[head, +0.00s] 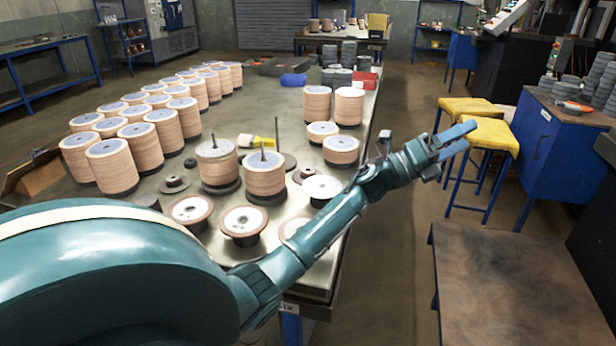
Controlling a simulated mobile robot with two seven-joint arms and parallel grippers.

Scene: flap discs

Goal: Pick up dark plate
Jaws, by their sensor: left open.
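Several small dark round plates lie on the metal table (330,240) among the disc stacks. One dark plate with a raised hub (174,185) lies left of the front stacks. Another flat dark plate (287,163) is partly hidden behind a spindle stack. I cannot tell which one the task names. My left gripper (462,142) is open and empty. It is out past the table's right edge, pointing right toward the yellow stools, well apart from the plates. My left arm covers part of the table's front right. My right gripper is not in view.
Tall stacks of tan discs (112,168) crowd the left of the table. Flanged discs (243,222) sit at its front. Yellow stools (490,135), a blue cabinet (545,150) and a low brown table (520,285) stand at the right. The aisle floor beside the table is clear.

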